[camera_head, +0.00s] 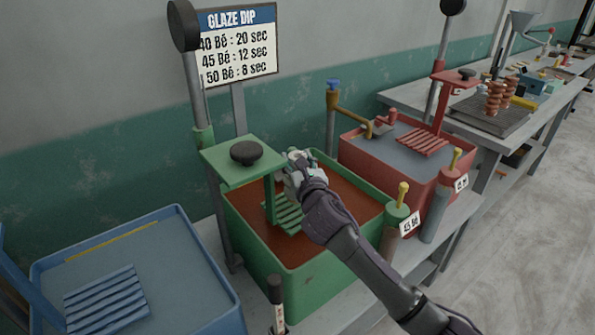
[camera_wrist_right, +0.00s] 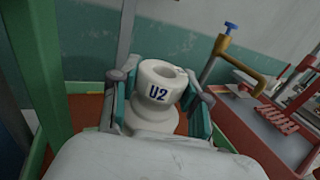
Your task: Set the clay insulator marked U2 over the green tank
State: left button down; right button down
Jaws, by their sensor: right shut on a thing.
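The white clay insulator (camera_wrist_right: 158,92) marked U2 shows in the right wrist view, upright with its open top visible. My right gripper (camera_head: 297,165) is shut on it, one finger on each side. In the head view the gripper is above the far part of the green tank (camera_head: 300,289), close to the green lift post and its top plate (camera_head: 243,158). The gripper mostly hides the insulator there. Brown-red liquid fills the tank, and a slatted green rack (camera_head: 287,217) shows below the gripper. My left gripper is not in view.
A blue tank (camera_head: 205,290) stands left and a red tank (camera_head: 400,190) right. A glaze dip sign (camera_head: 237,45) stands behind. A brass tap (camera_head: 350,118) and upright hydrometer cylinders (camera_head: 397,222) flank the green tank. A bench with orange ribbed insulators (camera_head: 496,98) lies farther right.

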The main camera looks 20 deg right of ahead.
jog(key=shift+f, duration=1.35)
jog(key=c, duration=1)
grip_release()
jog(key=shift+s+f, duration=0.1)
jog(key=shift+f, duration=0.15)
jog(key=o, duration=0.4)
jog(key=shift+o, duration=0.2)
jog(key=shift+r, duration=0.15)
jog(key=s, duration=1.2)
jog(key=shift+a+b, duration=0.25)
jog(key=shift+b, duration=0.15)
